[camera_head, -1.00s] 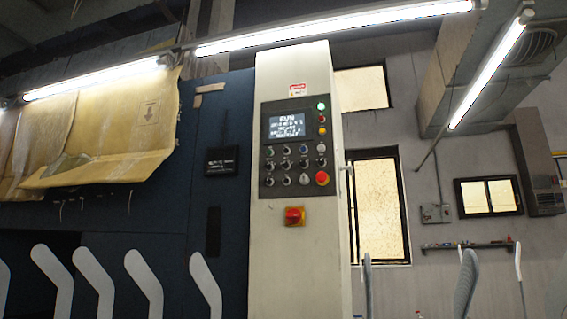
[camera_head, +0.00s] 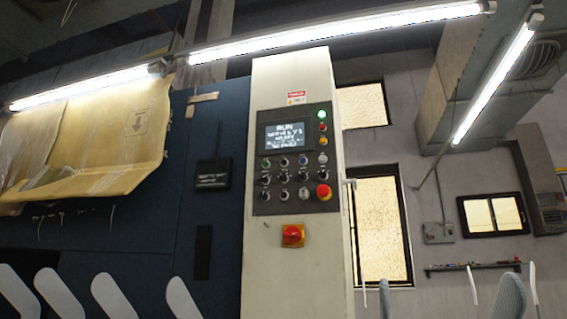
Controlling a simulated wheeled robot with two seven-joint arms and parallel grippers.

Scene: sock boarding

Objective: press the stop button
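A control panel (camera_head: 257,182) is set in the front of a tall cream cabinet (camera_head: 268,270) near the middle of the view. A green lamp (camera_head: 321,114) glows beside the screen, above a red one and a yellow one. Lower on the cabinet is a red rotary switch on a yellow plate (camera_head: 293,235). Neither of my grippers is in view.
Pale upright sock boards (camera_head: 57,297) stand in a row at the lower left, with more at the lower right. A yellowish sheet (camera_head: 95,140) hangs at the left before the dark machine wall (camera_head: 150,230). Nothing blocks the panel.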

